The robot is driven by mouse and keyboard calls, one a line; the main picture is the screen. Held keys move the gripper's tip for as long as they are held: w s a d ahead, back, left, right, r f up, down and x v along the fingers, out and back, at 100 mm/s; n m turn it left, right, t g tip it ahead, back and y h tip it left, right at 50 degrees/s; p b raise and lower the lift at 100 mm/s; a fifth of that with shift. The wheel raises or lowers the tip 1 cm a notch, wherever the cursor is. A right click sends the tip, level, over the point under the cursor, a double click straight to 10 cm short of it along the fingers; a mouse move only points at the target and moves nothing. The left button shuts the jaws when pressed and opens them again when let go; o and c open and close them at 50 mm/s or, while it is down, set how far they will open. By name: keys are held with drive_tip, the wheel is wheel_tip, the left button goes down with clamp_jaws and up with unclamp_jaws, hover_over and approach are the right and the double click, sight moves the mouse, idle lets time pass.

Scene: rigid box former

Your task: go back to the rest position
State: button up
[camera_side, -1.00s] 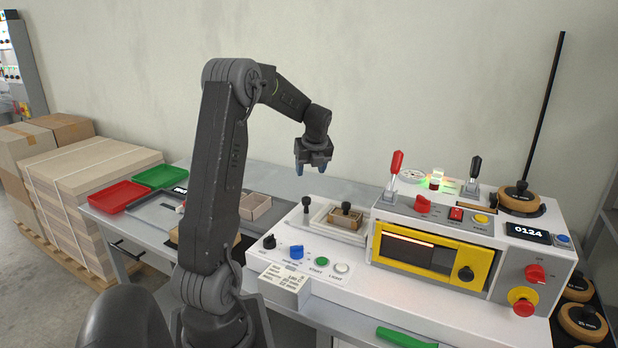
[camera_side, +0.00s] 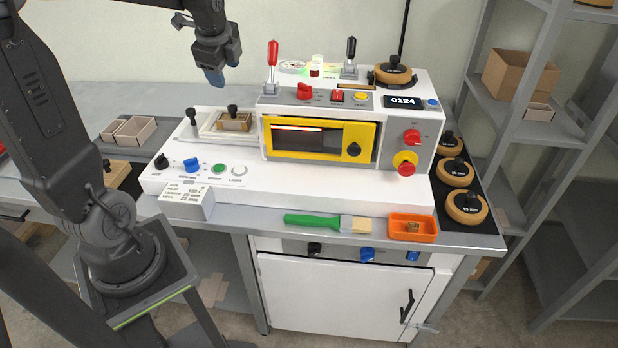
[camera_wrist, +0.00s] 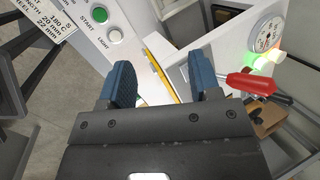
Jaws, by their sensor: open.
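My gripper (camera_side: 215,78) hangs in the air above the left part of the white machine (camera_side: 200,235), fingers pointing down. In the wrist view my gripper (camera_wrist: 165,85) shows two blue fingers spread apart with nothing between them. The front of the machine with its green START button (camera_wrist: 100,15) lies beyond the fingers. The red lever (camera_wrist: 247,83) appears to the right of the right finger; it also stands upright in the side view (camera_side: 272,60).
A brush with a green handle (camera_side: 310,220) and an orange tray (camera_side: 413,228) lie along the front edge. Wooden-rimmed discs (camera_side: 466,207) sit at the right. A small block with a black knob (camera_side: 234,122) sits in the machine's left recess. Open boxes (camera_side: 135,130) stand at the left.

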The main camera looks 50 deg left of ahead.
drive_tip(key=s+d+n+t+h, duration=0.1)
drive_tip(key=s+d+n, duration=0.4)
drive_tip(key=d, duration=0.7)
drive_tip(key=s+d+n+t+h, duration=0.2)
drive_tip(key=s+d+n, duration=0.4)
drive_tip(key=d, duration=0.6)
drive_tip(key=shift+s+d+n+h, duration=0.2)
drive_tip(key=shift+s+n+h, duration=0.15)
drive_tip(key=shift+s, duration=0.3)
